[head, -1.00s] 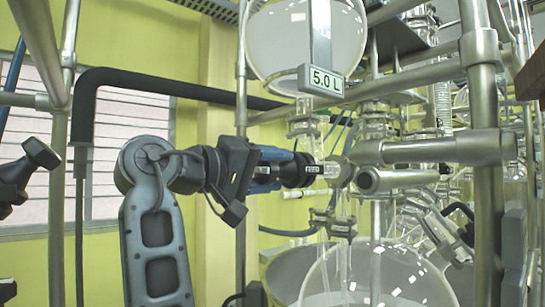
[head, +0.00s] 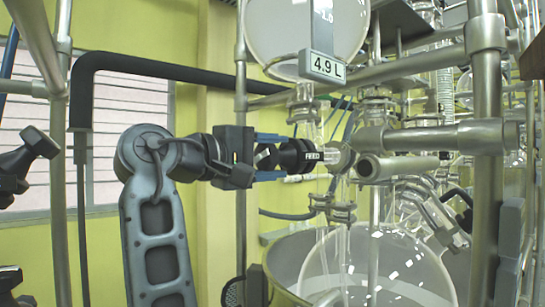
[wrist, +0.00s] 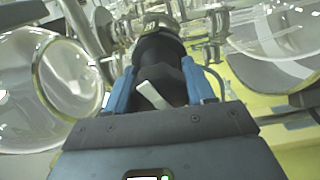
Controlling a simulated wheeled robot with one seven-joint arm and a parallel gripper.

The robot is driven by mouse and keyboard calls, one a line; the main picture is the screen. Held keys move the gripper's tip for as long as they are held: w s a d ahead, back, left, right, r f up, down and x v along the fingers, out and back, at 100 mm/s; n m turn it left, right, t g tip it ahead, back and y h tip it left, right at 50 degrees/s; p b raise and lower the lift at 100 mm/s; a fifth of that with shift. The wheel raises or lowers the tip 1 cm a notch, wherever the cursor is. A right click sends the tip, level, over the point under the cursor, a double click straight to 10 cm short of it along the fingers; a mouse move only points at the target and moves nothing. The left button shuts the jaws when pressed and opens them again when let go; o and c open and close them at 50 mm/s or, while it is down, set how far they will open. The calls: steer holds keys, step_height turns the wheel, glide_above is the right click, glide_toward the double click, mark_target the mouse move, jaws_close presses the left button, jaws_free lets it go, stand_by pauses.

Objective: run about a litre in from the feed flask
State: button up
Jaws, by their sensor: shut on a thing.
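The feed flask (head: 290,30) is a clear round glass vessel at the top of the head view, with a label (head: 322,67) that reads 4.9 L. Below it, a black valve knob marked FEED (head: 300,157) sits on the glass line. My gripper (head: 278,157) is shut on this knob, its blue fingers on either side. The wrist view also shows the black knob (wrist: 160,75) between the blue fingers, with a pale mark on it. A large glass reactor vessel (head: 400,265) stands under the valve. The tip of the valve inside the glass is hard to make out.
Steel posts and rails (head: 487,150) frame the glassware to the right. A black pipe (head: 170,68) runs across the back at the left. Free room lies left of the rig, before the yellow wall (head: 100,245).

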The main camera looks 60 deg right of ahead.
mark_target(260, 156)
steer(key=o, duration=1)
steer(key=shift+b+v, duration=1.05)
steer(key=shift+v, duration=2.85)
